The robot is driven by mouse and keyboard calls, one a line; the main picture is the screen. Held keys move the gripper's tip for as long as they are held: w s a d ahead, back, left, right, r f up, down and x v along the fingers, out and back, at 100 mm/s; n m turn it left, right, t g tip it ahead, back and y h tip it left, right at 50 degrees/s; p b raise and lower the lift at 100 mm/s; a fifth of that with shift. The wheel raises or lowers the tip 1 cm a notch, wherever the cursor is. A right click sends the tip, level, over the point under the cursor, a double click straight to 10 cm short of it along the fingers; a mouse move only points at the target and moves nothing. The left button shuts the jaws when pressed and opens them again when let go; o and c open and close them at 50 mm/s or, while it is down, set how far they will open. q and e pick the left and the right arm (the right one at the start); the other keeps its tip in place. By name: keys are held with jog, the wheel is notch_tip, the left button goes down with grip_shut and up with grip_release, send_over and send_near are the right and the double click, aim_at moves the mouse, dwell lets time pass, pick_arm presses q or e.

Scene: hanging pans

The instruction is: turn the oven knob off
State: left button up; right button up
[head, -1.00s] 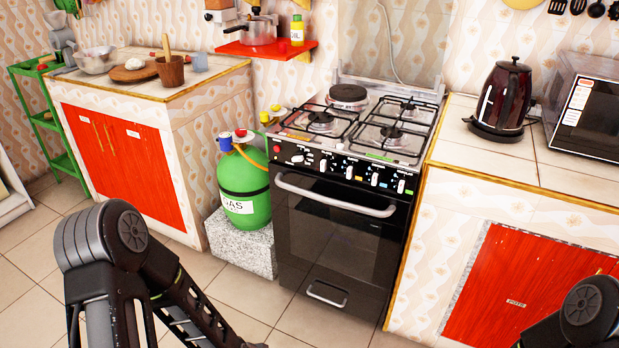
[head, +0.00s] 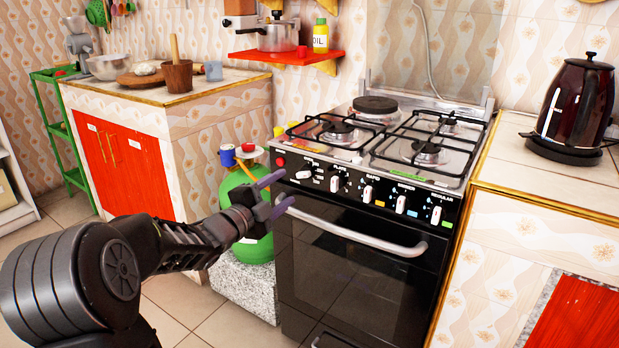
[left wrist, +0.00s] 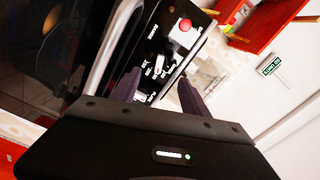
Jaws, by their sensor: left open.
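The black stove front carries a row of several white knobs. The leftmost knob (head: 304,175) lies sideways, while the others, such as the second knob (head: 335,183), point up and down. I cannot read which label marks the oven. My left gripper (head: 288,187) is open, its purple fingers apart, just left of and in front of the leftmost knob. In the left wrist view the two fingers (left wrist: 158,78) point at the panel, with a white knob (left wrist: 159,64) showing between them. I see no contact. My right gripper is out of view.
The oven door handle (head: 350,230) runs just below the knobs. A red button (head: 281,161) sits at the panel's left end. A green gas bottle (head: 240,185) stands left of the stove, partly behind my arm. A kettle (head: 575,110) stands on the right counter.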

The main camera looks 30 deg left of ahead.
aim_at(302, 176)
pick_arm(q)
jog(key=shift+w+f, duration=0.1)
jog(key=w+b, duration=0.1)
jog(key=w, duration=0.6)
jog(key=shift+w+a, duration=0.1)
jog(key=shift+w, duration=0.25)
jog(key=shift+c, duration=0.5)
grip_shut()
